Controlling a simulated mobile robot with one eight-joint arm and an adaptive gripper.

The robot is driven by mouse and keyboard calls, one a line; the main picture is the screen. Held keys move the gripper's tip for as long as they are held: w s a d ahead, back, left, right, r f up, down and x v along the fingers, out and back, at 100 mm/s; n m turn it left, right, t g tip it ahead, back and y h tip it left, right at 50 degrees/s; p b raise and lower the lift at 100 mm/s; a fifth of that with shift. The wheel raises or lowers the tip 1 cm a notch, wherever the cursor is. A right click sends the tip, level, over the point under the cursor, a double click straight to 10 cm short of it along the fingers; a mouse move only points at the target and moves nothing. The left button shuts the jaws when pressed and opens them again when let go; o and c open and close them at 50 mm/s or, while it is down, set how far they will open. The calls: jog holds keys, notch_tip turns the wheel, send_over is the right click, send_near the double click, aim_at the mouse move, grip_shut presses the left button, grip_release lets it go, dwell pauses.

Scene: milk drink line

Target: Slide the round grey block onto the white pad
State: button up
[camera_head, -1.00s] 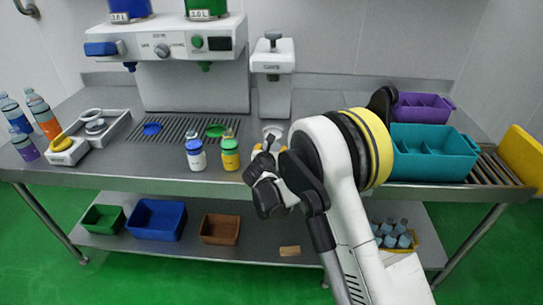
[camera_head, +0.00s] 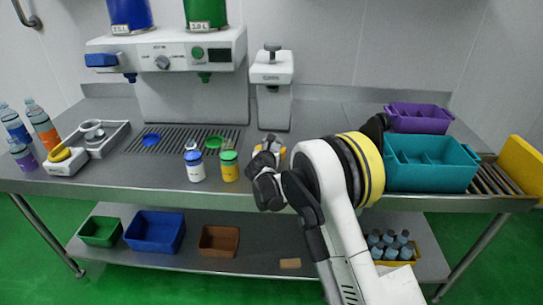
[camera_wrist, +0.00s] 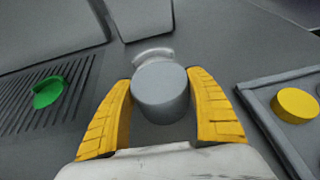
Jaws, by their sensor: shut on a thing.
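The round grey block (camera_wrist: 161,92) stands between the two yellow fingers of my gripper (camera_wrist: 165,96) in the wrist view, and the gripper is shut on it. A curved edge of the white pad (camera_wrist: 152,56) shows just beyond the block; the block hides the rest, and I cannot tell if they overlap. In the head view my gripper (camera_head: 268,152) is low over the bench in front of the white press-like machine (camera_head: 272,75). The block and pad are hidden there behind my gripper.
The drip grate with a green disc (camera_wrist: 47,91) lies left of my gripper. Blue-capped (camera_head: 194,163) and green-capped (camera_head: 229,165) bottles stand close on its left. A tray edge with a yellow disc (camera_wrist: 296,105) is on the right. A teal bin (camera_head: 432,165) stands farther right.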

jog(key=shift+w, duration=0.1)
jog(key=shift+w+b, duration=0.45)
jog(key=shift+w, duration=2.45)
jog(key=shift+w, duration=0.15)
jog(key=shift+w, duration=1.35)
jog(key=o, duration=1.4)
jog(key=shift+o, duration=0.2)
jog(key=v, duration=1.1)
jog(key=shift+s+r+b, duration=0.15)
jog(key=shift+s+b, duration=0.15)
jog(key=shift+s, duration=0.05)
jog(key=shift+s+a+b, duration=0.2)
jog(key=shift+s, duration=1.6)
jog(key=shift+s+a+b, duration=0.15)
jog(key=shift+s+a, duration=0.1)
jog(key=shift+s, duration=1.55)
